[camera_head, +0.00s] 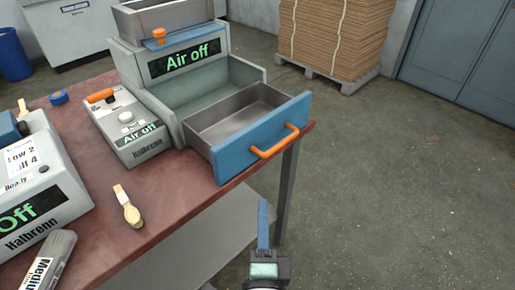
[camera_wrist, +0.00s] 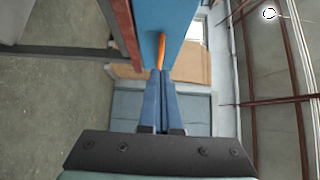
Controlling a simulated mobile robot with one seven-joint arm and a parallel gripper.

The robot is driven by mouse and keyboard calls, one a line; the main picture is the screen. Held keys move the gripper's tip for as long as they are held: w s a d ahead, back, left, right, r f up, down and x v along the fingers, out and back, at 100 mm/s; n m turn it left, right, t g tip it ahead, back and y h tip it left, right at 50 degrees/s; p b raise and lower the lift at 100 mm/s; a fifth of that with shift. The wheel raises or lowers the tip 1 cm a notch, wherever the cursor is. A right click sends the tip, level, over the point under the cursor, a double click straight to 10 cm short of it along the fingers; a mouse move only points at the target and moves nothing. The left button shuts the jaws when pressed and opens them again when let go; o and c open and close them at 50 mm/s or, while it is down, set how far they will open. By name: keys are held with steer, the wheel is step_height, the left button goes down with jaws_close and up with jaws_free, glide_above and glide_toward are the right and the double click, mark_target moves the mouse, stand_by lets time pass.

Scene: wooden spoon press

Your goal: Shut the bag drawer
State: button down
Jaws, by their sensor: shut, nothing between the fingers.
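The bag drawer (camera_head: 240,118) is a grey tray with a blue front (camera_head: 262,137) and an orange bar handle (camera_head: 275,142). It is pulled out of the grey machine (camera_head: 170,60) marked "Air off" and looks empty. My gripper (camera_head: 263,205) has blue fingers and is shut with nothing in it. In the head view it is below the drawer front, off the table's edge. In the wrist view the shut fingertips (camera_wrist: 159,75) point toward the orange handle (camera_wrist: 162,50) beside the blue drawer front (camera_wrist: 165,18). I cannot tell whether they touch it.
The red-brown table (camera_head: 170,190) bears a small "Air off" box (camera_head: 128,125), a wooden spoon (camera_head: 127,207) and a Halbrenn machine (camera_head: 40,195) at the left. A cardboard stack (camera_head: 335,35) on a pallet stands behind. The floor at right (camera_head: 410,190) is clear.

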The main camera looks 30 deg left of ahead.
glide_toward(249, 150)
steer(key=w+d, duration=0.1)
steer(key=w, duration=0.3)
steer(key=shift+w+a+r+p, duration=0.1)
steer(key=shift+w+a+p, duration=0.1)
steer(key=shift+a+p, duration=0.2)
steer(key=shift+w+a+r+p, duration=0.1)
steer(key=shift+w+a+p, duration=0.15)
steer(key=shift+a, duration=0.2)
steer(key=shift+w+a+f+p, duration=0.1)
steer(key=shift+w+a+p, duration=0.05)
steer(key=shift+a, duration=0.3)
steer(key=shift+w+a+f+p, duration=0.1)
steer(key=shift+w+a+p, duration=0.05)
steer(key=shift+a, duration=0.25)
steer(key=shift+r, duration=0.1)
